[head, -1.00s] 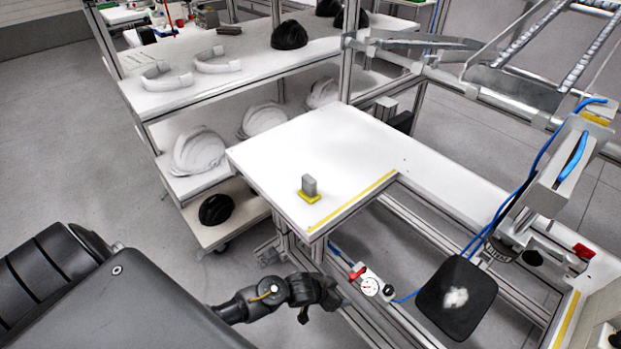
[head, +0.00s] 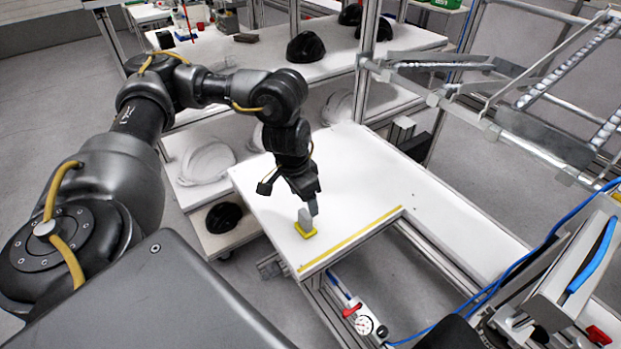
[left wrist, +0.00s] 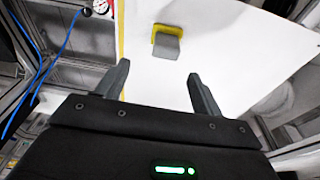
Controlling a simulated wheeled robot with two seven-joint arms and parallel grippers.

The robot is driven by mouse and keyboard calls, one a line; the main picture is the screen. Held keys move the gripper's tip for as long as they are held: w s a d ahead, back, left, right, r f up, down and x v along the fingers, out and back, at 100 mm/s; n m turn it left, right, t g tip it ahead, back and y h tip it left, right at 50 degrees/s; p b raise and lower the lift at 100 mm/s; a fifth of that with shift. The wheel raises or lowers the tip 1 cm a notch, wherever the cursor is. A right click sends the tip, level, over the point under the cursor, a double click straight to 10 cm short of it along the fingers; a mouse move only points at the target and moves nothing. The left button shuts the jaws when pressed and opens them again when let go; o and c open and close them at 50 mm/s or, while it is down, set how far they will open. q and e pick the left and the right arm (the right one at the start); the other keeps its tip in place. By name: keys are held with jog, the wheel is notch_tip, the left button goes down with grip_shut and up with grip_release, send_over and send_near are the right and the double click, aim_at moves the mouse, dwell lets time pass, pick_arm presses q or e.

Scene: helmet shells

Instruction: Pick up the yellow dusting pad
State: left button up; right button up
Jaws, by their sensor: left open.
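The yellow dusting pad (head: 305,230) with its grey block handle (head: 305,215) stands on the white table (head: 262,195), near its front edge. It also shows in the left wrist view (left wrist: 158,34), with the grey handle (left wrist: 167,47) towards me. My left gripper (head: 312,210) is over the table just above and beside the pad, pointing down, and partly overlaps the handle in the head view. In the left wrist view its two fingers (left wrist: 157,85) are spread and empty, with the pad ahead beyond the tips. My right gripper is not in view.
A yellow strip (head: 350,240) runs along the table's front edge. A shelf with white helmet shells (head: 206,164) and black helmets (head: 306,46) stands behind. A pressure gauge (head: 364,325) and blue hose are below the front edge. The table's right part is clear.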

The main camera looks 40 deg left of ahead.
aim_at(305, 214)
pick_arm(q)
jog(key=f, duration=0.3)
jog(key=f+b, duration=0.1)
jog(key=shift+a+f, duration=0.15)
jog(key=shift+a, duration=0.25)
jog(key=shift+w+d+f, duration=0.1)
jog(key=shift+w+f, duration=0.15)
jog(key=shift+f, duration=0.75)
jog(key=shift+w+f, duration=0.2)
jog(key=shift+f, duration=0.85)
jog(key=shift+w+d+f, duration=0.1)
jog(key=shift+w+f, duration=0.15)
jog(key=shift+f, duration=0.75)
jog(key=shift+c, duration=0.5)
jog(key=c, duration=1)
